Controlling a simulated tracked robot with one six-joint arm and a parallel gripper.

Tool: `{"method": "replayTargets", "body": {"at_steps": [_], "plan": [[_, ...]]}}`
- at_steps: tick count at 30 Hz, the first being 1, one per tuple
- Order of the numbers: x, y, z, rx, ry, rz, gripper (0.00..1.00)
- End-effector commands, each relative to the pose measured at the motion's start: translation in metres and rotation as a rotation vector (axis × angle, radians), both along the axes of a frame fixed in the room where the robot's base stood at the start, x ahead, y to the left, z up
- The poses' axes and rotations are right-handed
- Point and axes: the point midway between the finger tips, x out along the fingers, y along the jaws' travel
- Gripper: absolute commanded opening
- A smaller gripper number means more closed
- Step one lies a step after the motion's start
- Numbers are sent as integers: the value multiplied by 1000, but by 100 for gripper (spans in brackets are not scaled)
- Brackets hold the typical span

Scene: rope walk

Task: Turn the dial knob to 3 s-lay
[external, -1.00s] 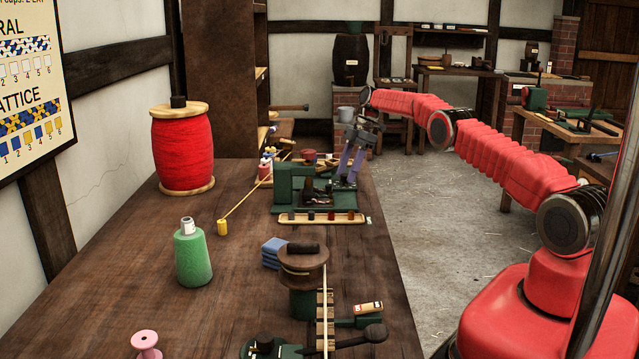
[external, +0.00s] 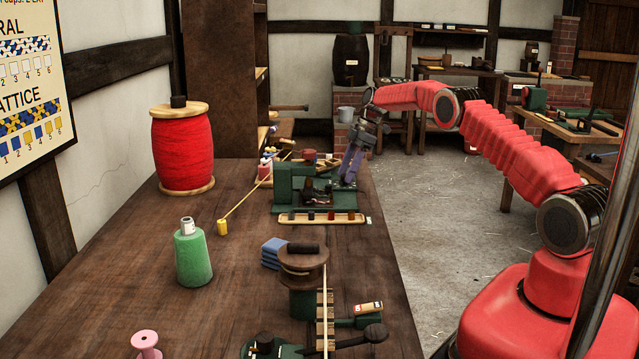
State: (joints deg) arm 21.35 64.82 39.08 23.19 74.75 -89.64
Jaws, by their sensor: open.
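I cannot single out the dial knob for certain; no label reading "s-lay" is legible. A green machine (external: 293,185) with dark parts stands at the far right part of the bench. My gripper (external: 348,172), with purple-grey fingers, hangs at the right side of this machine, fingers pointing down. It is open, with nothing visible between the fingers. I cannot tell whether the fingers touch the machine.
The wooden bench (external: 150,270) carries a large red spool (external: 183,150), a green cone of thread (external: 192,255), blue blocks (external: 273,252) and a brown-topped winder (external: 304,262). A narrow tray (external: 322,219) lies before the green machine. Floor is open right of the bench.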

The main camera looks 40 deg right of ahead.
Motion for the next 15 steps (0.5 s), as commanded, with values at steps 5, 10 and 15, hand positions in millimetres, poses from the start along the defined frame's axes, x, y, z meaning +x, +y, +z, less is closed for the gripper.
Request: {"method": "replayTargets", "body": {"at_steps": [5,10,15], "plan": [[-1,1,0,0,0,-80,43],[-2,2,1,1,1,-170,43],[-2,2,1,0,0,-276,43]]}}
